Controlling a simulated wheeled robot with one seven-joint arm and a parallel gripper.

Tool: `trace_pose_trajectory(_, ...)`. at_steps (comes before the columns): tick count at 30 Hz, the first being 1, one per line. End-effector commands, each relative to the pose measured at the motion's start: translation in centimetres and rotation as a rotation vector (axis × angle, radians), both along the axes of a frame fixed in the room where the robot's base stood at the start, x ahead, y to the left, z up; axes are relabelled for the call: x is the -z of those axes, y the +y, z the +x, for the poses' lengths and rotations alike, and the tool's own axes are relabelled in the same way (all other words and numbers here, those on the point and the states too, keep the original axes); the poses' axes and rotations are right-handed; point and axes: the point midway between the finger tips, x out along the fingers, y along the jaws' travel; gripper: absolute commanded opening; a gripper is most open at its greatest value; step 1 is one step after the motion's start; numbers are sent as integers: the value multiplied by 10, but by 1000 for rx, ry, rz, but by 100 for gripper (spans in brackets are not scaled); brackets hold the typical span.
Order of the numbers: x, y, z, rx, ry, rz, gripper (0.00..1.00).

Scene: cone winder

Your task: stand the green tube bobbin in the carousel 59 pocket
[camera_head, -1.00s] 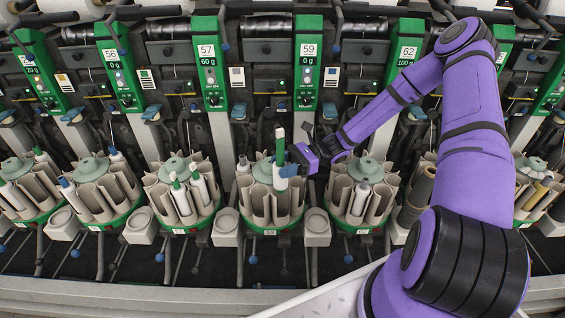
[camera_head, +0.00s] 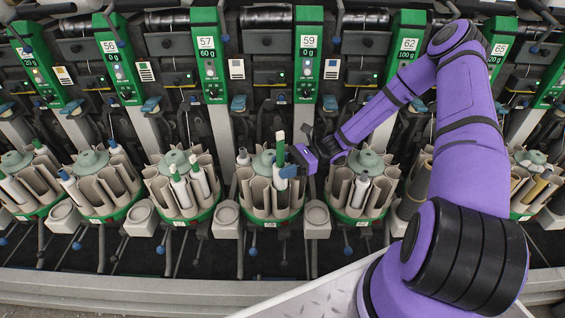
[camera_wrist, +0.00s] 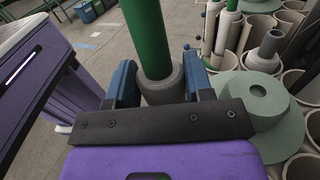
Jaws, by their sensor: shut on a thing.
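The green tube bobbin (camera_head: 281,146) is upright, with a green upper tube and a pale lower part. My gripper (camera_head: 288,171) is shut on it. In the wrist view the green tube (camera_wrist: 148,38) rises from a grey lower part between the blue fingers of my gripper (camera_wrist: 162,85). The carousel under the 59 panel (camera_head: 257,203) has beige pockets around a grey-green hub. The bobbin is over its front right side; I cannot tell whether its lower end is inside a pocket. Another pale bobbin (camera_head: 243,158) stands in that carousel at the left.
The 59 panel (camera_head: 308,62) is above and behind. Neighbouring carousels stand close on both sides: one with green-topped bobbins (camera_head: 181,190) at the left, one (camera_head: 361,188) at the right under my arm. Grey cups (camera_head: 317,217) sit between them.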

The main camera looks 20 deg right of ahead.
Motion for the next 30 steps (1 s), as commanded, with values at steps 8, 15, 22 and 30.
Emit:
trace_pose_trajectory(8,12,0,0,0,0,1,22)
trace_pose_trajectory(15,12,0,0,0,-1,1,22)
trace_pose_trajectory(22,16,0,0,0,0,1,22)
trace_pose_trajectory(30,22,0,0,0,0,0,77)
